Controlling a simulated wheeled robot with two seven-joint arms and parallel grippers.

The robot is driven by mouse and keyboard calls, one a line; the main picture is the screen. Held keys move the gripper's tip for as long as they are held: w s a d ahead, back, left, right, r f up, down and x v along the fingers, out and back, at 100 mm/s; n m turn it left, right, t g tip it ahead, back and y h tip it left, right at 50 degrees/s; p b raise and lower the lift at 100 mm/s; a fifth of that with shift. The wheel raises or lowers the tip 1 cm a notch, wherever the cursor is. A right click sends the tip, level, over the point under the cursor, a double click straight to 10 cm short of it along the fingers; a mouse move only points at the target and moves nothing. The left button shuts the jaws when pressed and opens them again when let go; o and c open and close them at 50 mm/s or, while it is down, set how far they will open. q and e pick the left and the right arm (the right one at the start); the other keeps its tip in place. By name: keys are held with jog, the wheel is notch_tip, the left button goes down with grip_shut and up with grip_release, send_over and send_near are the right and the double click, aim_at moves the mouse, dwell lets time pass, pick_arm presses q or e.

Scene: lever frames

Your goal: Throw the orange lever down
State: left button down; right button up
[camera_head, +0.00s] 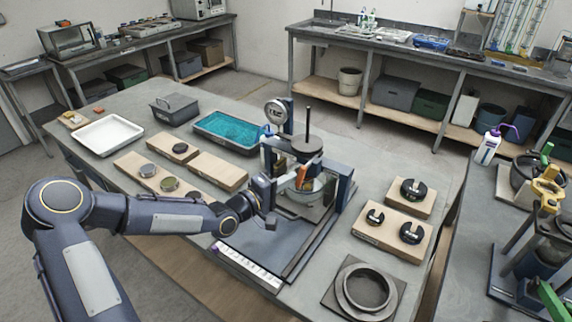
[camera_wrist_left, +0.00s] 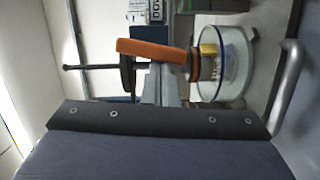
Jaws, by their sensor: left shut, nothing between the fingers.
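The orange lever (camera_head: 303,175) sits inside the dark metal frame (camera_head: 343,190) on the near table, below a black disc with an upright rod. In the head view it stands roughly upright, slightly tilted. The lever (camera_wrist_left: 155,50) also shows in the left wrist view, its base by a dark and orange collar (camera_wrist_left: 194,65) next to a clear round vessel (camera_wrist_left: 226,64). My left gripper (camera_head: 266,192) is at the left side of the frame, shut and empty. A gap shows between the gripper's dark edge (camera_wrist_left: 160,119) and the lever. My right gripper is out of view.
Wooden blocks with round weights (camera_head: 394,228) stand right of the frame. A ring on a square plate (camera_head: 366,288) lies at front right. A teal tray (camera_head: 228,130), a white tray (camera_head: 108,134) and more blocks lie to the left and behind.

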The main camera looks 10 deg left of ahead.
pick_arm(q)
jog(key=shift+s+d+f+n+b, duration=0.1)
jog(key=shift+d+f+n+b, duration=0.2)
jog(key=shift+n, duration=0.5)
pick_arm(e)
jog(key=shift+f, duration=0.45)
